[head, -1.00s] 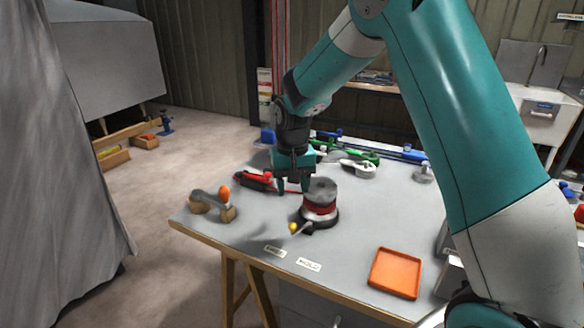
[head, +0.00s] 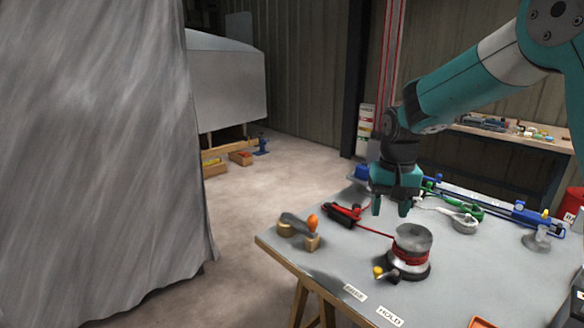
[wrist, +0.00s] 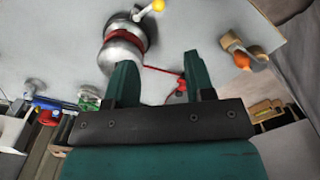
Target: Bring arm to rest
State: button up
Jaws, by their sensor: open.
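My gripper (head: 390,205) hangs from the teal arm above the back part of the grey workbench (head: 330,262), fingers pointing down. Its two fingers are apart with nothing between them; the wrist view also shows the open gripper (wrist: 156,75). A grey, rounded device with a red band (head: 411,250) stands on the bench just in front and to the right of the gripper. It shows in the wrist view too (wrist: 122,45). A red line runs from it to a red and black tool (head: 343,213) left of the gripper.
A wooden block tool with an orange knob (head: 300,230) lies near the bench's left edge. Green and blue clamps (head: 450,200) lie along the back. A corner of an orange tray (head: 480,322) shows at the bottom. A large grey draped sheet (head: 95,150) hangs left; floor between is clear.

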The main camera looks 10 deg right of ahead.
jog(key=s+a+r+n+y, duration=0.2)
jog(key=s+a+n, duration=0.3)
jog(key=s, duration=0.9)
jog(key=s+a+r+n+y, duration=0.2)
jog(key=s+a+n, duration=0.3)
jog(key=s+a, duration=0.5)
jog(key=s+r, duration=0.1)
jog(key=s, duration=0.3)
jog(key=shift+s+r, duration=0.25)
jog(key=shift+r, duration=0.15)
